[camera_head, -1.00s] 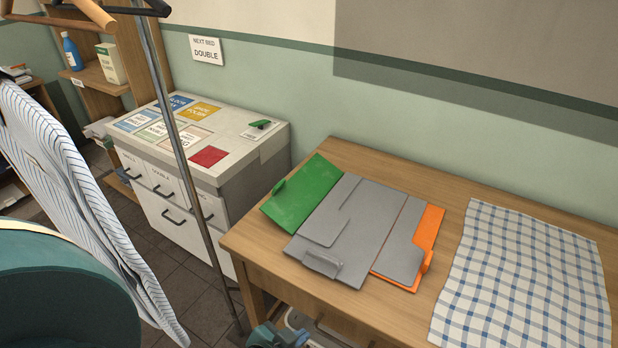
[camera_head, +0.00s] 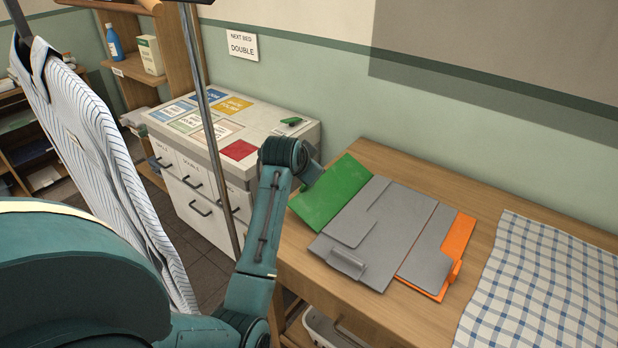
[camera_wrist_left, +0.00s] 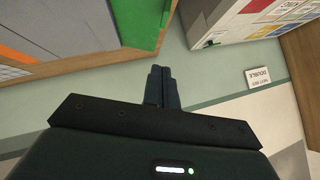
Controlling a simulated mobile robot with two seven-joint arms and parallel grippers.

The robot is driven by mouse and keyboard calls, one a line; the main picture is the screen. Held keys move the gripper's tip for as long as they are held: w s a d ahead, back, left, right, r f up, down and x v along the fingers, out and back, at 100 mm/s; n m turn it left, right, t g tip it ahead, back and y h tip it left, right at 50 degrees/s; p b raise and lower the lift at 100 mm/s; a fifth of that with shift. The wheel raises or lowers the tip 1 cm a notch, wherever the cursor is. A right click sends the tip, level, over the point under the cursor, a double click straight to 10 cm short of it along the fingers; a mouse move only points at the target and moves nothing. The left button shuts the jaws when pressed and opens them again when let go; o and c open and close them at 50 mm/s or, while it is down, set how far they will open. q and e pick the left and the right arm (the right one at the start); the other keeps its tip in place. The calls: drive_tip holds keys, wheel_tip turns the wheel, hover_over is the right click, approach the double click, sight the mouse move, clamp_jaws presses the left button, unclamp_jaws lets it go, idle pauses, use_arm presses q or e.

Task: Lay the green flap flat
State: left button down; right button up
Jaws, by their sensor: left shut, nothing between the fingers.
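The green flap (camera_head: 332,192) is joined to the left side of a grey folding board (camera_head: 375,235) on the wooden table. It looks tilted up from the board; its exact angle is hard to tell. My left gripper (camera_wrist_left: 163,72) is shut and empty. In the head view its wrist is at the flap's far left edge, and its fingertips are hidden. The left wrist view, which is upside down, shows the green flap (camera_wrist_left: 138,20) close by the fingers, with a visible gap. My right gripper is out of view.
An orange flap (camera_head: 455,250) lies partly under the board's right side. A checked cloth (camera_head: 545,285) covers the table's right. A white drawer cabinet (camera_head: 225,175) stands left of the table (camera_head: 400,165). A metal pole (camera_head: 215,130) and a striped shirt (camera_head: 90,150) are nearer left.

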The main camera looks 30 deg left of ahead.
use_arm(q)
drive_tip(key=x, duration=0.3)
drive_tip(key=s+x, duration=0.1)
drive_tip(key=x, duration=0.3)
drive_tip(key=f+x, duration=0.1)
drive_tip(key=x, duration=0.3)
drive_tip(key=shift+s+a+f, duration=0.1)
drive_tip(key=shift+a+f, duration=0.1)
drive_tip(key=shift+a, duration=0.15)
drive_tip(key=shift+a+f, duration=0.25)
drive_tip(key=shift+f, duration=0.35)
